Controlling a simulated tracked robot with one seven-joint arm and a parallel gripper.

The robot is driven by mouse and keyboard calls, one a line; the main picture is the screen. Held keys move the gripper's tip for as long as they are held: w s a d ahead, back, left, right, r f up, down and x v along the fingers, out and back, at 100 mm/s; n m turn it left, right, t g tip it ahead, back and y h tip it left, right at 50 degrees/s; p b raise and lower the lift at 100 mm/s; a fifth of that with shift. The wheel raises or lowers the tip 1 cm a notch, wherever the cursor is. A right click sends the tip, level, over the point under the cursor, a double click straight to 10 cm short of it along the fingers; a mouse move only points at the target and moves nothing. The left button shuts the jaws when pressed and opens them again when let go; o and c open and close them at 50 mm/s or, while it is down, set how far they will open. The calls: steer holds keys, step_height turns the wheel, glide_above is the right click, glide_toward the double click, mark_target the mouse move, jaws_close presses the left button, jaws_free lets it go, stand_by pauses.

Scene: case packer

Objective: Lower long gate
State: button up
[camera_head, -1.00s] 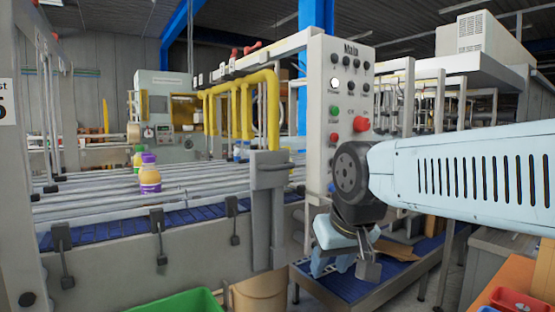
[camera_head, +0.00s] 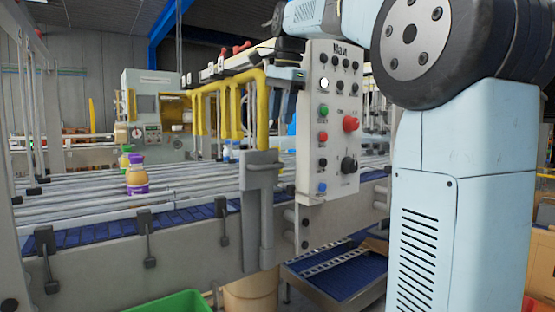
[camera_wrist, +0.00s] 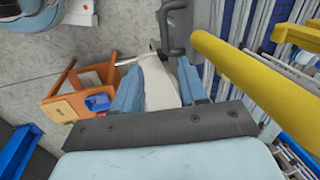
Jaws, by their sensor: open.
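Yellow bent bars (camera_head: 228,105) stand raised over the conveyor, left of the control panel. A grey upright plate with a handle (camera_head: 262,200) stands at the conveyor's near edge below them. I cannot tell for certain which part is the long gate. My gripper (camera_head: 283,105) is raised beside the panel's upper left, close to the yellow bars, with its fingers pointing down. In the wrist view my gripper (camera_wrist: 158,88) is open and seems empty. A long yellow bar (camera_wrist: 250,85) runs diagonally to its right, and a grey handle (camera_wrist: 174,30) shows beyond the fingertips.
The white control panel (camera_head: 333,120) with buttons stands close to my arm. Bottles, one with a purple label (camera_head: 137,178), stand on the railed conveyor. A green bin (camera_head: 172,303) sits in front. A small orange table (camera_wrist: 75,95) stands on the floor in the wrist view.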

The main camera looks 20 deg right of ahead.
mark_target(273, 157)
steer(key=shift+m, duration=0.4)
steer(key=x, duration=0.4)
steer(key=w+x, duration=0.1)
steer(key=x, duration=0.8)
steer(key=shift+w+r, duration=0.1)
steer(key=shift+w, duration=0.05)
steer(key=shift+c, duration=0.3)
jaws_close()
steer(key=shift+a+r, duration=0.1)
